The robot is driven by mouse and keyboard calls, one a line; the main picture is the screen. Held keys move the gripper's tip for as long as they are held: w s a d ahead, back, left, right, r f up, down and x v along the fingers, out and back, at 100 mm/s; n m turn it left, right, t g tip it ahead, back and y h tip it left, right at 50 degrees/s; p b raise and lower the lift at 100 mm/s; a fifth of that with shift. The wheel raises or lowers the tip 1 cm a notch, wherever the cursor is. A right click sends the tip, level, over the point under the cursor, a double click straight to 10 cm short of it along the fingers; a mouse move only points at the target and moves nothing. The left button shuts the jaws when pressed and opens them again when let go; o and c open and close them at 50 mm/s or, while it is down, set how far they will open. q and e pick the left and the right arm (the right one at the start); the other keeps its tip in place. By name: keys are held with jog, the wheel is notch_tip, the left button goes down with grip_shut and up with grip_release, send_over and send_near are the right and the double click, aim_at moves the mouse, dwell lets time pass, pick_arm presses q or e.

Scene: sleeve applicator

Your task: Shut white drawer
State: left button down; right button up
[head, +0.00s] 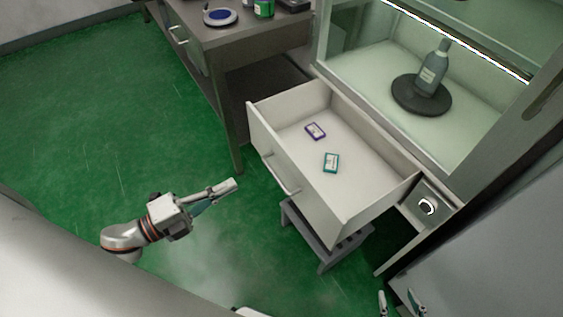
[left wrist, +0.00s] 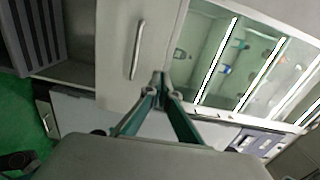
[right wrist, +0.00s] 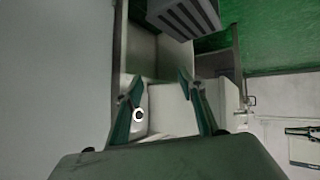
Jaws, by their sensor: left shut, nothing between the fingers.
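The white drawer (head: 318,199) stands pulled out below the glass cabinet in the head view. Its front handle (head: 281,176) faces left. A purple-and-white box (head: 316,131) and a teal-and-white box (head: 331,162) lie inside it. My left gripper (head: 234,185) is shut and empty, left of the drawer front and apart from it. In the left wrist view its closed tips (left wrist: 161,76) point towards a pale panel with a bar handle (left wrist: 138,50), apparently the drawer front. My right gripper (head: 398,293) is open at the bottom edge of the head view. Its spread fingers show in the right wrist view (right wrist: 158,82).
A grey slatted stool (head: 322,240) stands under the drawer. A glass cabinet (head: 385,72) holds a bottle (head: 433,68) on a dark round base. A round-lit control (head: 428,206) sits right of the drawer. A desk (head: 255,32) stands behind. Green floor is free at left.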

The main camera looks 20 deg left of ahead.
pick_arm(q)
send_near(291, 154)
jog(key=shift+m, duration=0.4)
jog(key=x, duration=0.3)
jog(key=f+x, duration=0.1)
jog(key=x, duration=0.1)
jog(key=shift+w+f, duration=0.15)
jog(key=shift+w, duration=0.25)
jog(key=shift+w+d, duration=0.15)
pick_arm(e)
jog(key=shift+s+d+f, duration=0.1)
pick_arm(q)
jog(key=shift+p, duration=0.3)
jog(key=shift+w+d, duration=0.35)
jog(key=shift+w, duration=0.15)
jog(key=x, duration=0.3)
jog(key=p+x, duration=0.1)
jog(key=x, duration=0.1)
jog(key=shift+r, duration=0.3)
jog(key=b+x, duration=0.1)
jog(key=x, duration=1.8)
jog(key=shift+d+f, duration=0.25)
jog(key=shift+d, duration=0.3)
pick_arm(e)
jog(key=shift+a+r, duration=0.2)
jog(key=shift+r, duration=0.05)
